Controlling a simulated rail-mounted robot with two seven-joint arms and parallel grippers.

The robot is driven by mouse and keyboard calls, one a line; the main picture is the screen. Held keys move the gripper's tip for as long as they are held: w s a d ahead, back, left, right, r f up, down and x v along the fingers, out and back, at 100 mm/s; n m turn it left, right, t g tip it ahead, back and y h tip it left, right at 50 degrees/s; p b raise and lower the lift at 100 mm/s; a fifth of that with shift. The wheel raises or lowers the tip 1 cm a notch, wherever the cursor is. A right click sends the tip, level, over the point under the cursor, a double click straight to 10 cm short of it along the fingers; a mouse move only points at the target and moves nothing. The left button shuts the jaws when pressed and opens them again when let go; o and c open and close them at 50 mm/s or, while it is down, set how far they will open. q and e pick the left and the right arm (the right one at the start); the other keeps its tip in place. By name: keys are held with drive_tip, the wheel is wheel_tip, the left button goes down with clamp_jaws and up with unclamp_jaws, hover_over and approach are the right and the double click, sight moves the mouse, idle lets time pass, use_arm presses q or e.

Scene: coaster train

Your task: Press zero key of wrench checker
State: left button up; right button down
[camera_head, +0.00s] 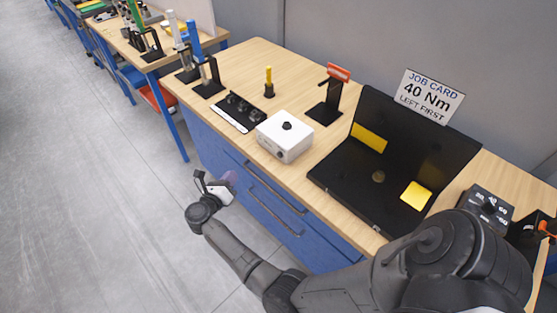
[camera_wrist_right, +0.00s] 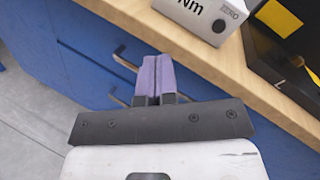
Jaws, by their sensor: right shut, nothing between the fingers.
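The wrench checker is a white box (camera_head: 283,141) with a black knob on top, standing near the front edge of the wooden bench. In the right wrist view, the checker (camera_wrist_right: 190,14) shows part of its face with "Nm" and a "ZERO" label. A small dark round key (camera_wrist_right: 218,26) sits by that label. My right gripper (camera_head: 230,177) is in front of the blue drawers, below the bench top and apart from the checker. Its purple fingers (camera_wrist_right: 157,62) are together and empty. My left gripper is not in view.
A black open case (camera_head: 335,178) with yellow pads lies right of the checker. A black tray (camera_head: 233,112) and a stand with a red top (camera_head: 338,73) are nearby. Drawer handles (camera_head: 275,187) stick out below the bench edge. A job card (camera_head: 429,96) reads "40 Nm, left first".

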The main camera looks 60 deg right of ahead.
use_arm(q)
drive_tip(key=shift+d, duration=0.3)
use_arm(e)
drive_tip(key=s+m+g, duration=0.1)
drive_tip(key=m+g, duration=0.1)
drive_tip(key=m, duration=0.1)
drive_tip(key=s+m+g, duration=0.2)
drive_tip(key=m, duration=0.2)
drive_tip(key=s+m+g, duration=0.2)
drive_tip(key=m, duration=0.1)
drive_tip(key=shift+s+a+r, duration=0.15)
drive_tip(key=shift+a, duration=0.25)
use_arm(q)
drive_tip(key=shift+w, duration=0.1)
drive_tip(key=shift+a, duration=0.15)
use_arm(e)
drive_tip(key=p, duration=0.3)
approach(279, 156)
drive_tip(key=x, duration=0.6)
drive_tip(key=shift+d, duration=0.2)
drive_tip(key=shift+s+d, duration=0.2)
drive_tip(key=shift+d, duration=0.3)
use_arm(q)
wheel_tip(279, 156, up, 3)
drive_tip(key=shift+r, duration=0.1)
